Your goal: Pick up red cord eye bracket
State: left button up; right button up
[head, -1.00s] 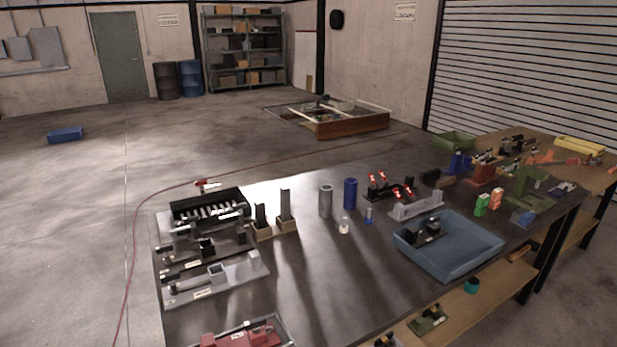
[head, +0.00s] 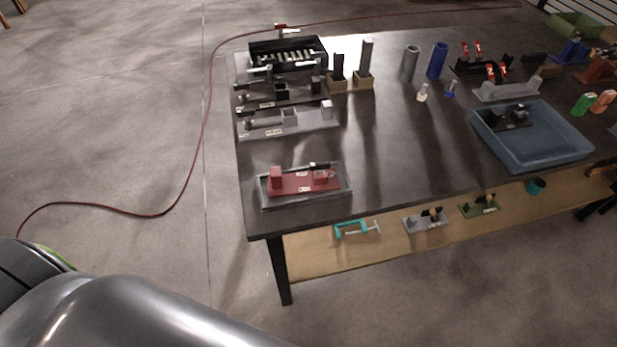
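A red bracket-like part (head: 290,187) with raised blocks at both ends and a black piece on its right block lies in a shallow grey tray (head: 262,204) at the near left corner of the table. I cannot tell for sure that it is the cord eye bracket. A small red piece (head: 282,28) also shows at the far left edge of the table, close to the red cord. Neither of my grippers is in view. A silver link of my arm fills the lower left of the picture, well short of the table.
Behind the tray stand a grey fixture (head: 262,127) and a black slotted box (head: 260,51). A blue bin (head: 560,156) stands at right. The tabletop (head: 400,165) between is clear. A lower shelf (head: 320,262) holds a teal clamp (head: 352,229). A red cord (head: 205,120) runs along the floor.

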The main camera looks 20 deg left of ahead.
aim_at(280, 184)
jog(key=u, duration=0.7)
jog(key=i+l, duration=0.05)
jog(key=l, duration=0.05)
